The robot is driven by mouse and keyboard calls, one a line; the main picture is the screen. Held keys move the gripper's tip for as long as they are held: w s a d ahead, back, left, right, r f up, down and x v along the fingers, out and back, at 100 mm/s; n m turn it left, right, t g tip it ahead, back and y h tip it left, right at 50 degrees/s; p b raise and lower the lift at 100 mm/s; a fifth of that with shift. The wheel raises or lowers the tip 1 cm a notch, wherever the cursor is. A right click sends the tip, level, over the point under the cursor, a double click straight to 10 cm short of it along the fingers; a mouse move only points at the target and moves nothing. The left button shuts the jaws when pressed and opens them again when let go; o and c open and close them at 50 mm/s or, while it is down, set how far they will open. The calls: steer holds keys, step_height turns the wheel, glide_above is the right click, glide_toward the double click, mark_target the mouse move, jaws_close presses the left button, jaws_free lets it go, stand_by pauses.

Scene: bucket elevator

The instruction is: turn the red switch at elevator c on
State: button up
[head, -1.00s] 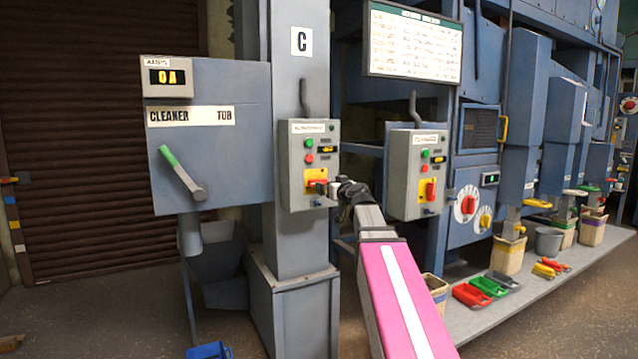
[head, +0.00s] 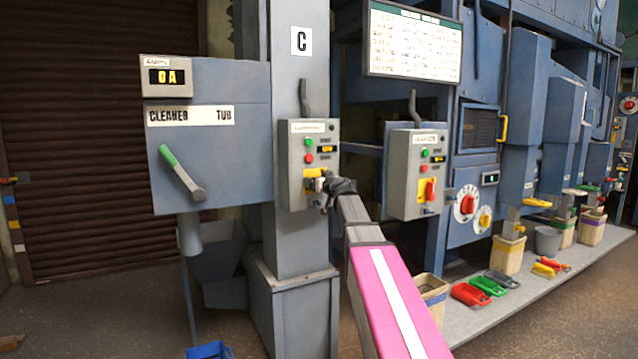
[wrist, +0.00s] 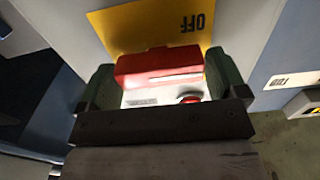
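The grey control box (head: 292,200) under the C sign carries a yellow plate (head: 310,175) with the red switch, now mostly hidden behind my gripper (head: 322,187) in the head view. In the wrist view the red switch handle (wrist: 160,68) lies across the picture with a white line on it, in front of the yellow plate (wrist: 150,25) with an upside-down OFF. My gripper (wrist: 162,85) has its two green-padded fingers wide apart, one at each end of the handle. They are very close to its ends; contact cannot be told.
Green and red buttons (head: 308,158) sit above the plate. A similar box (head: 405,185) with another red switch (head: 428,190) stands to the right, beside my arm. The cleaner tub panel (head: 230,155) with a green-handled lever (head: 180,170) is to the left.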

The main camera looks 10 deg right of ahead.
steer(key=c, duration=0.5)
steer(key=shift+m, duration=0.3)
steer(key=m, duration=0.3)
steer(key=shift+d+m, duration=0.1)
steer(key=shift+m, duration=0.2)
steer(key=m, duration=0.3)
steer(key=shift+f+m, duration=0.1)
steer(key=shift+m, duration=0.2)
steer(key=m, duration=0.5)
steer(key=shift+d+f+m, duration=0.1)
steer(key=shift+d+m, duration=0.05)
steer(key=shift+m, duration=0.15)
steer(key=shift+f+m, duration=0.1)
steer(key=shift+m, duration=2.1)
